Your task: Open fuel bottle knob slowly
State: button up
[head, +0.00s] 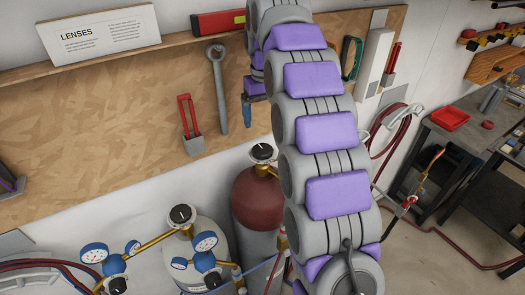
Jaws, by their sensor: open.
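A dark red gas bottle (258,200), likely the fuel bottle, stands against the wall. Its round black knob (263,152) with a light top sits on the valve, and my arm covers part of the bottle's right side. A grey bottle (205,235) stands to its left with a similar black knob (181,215) on a brass valve.
Blue-rimmed gauges (206,242) and hoses crowd the front of the bottles. A wooden board (110,140) behind holds a wrench (218,90) and a red clamp (189,122). A dark workbench (450,140) with a red tray (450,117) stands at right.

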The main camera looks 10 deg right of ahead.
aim_at(262, 148)
jog(key=f, duration=0.9)
jog(key=shift+a+f, duration=0.4)
jog(key=shift+d+f, duration=0.35)
jog(key=shift+f, duration=0.05)
jog(key=shift+a, duration=0.55)
jog(key=c, duration=0.4)
jog(key=shift+d, duration=0.3)
jog(key=c, duration=0.5)
jog(key=shift+a, duration=0.1)
jog(key=shift+c, duration=0.8)
